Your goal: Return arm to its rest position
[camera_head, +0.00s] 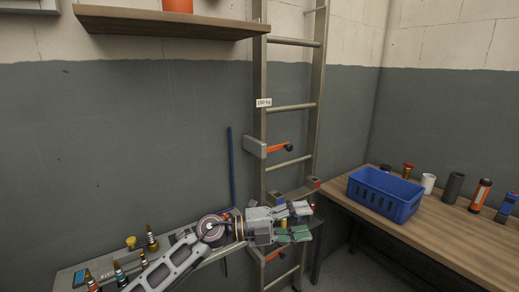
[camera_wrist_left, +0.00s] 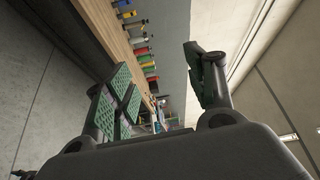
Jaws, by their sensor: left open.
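My left arm comes in from the lower left in the head view. Its gripper (camera_head: 303,222) points right, in front of the grey ladder (camera_head: 260,150) and the far end of a narrow surface. The gripper also shows in the left wrist view (camera_wrist_left: 160,78), with its green-padded fingers spread apart and nothing between them. My right gripper is in neither view.
A wooden table (camera_head: 450,245) at the right holds a blue basket (camera_head: 385,196) and several cylindrical items. Brass fittings (camera_head: 151,238) stand on the narrow surface beside my left arm. A wooden shelf (camera_head: 170,22) hangs at upper left.

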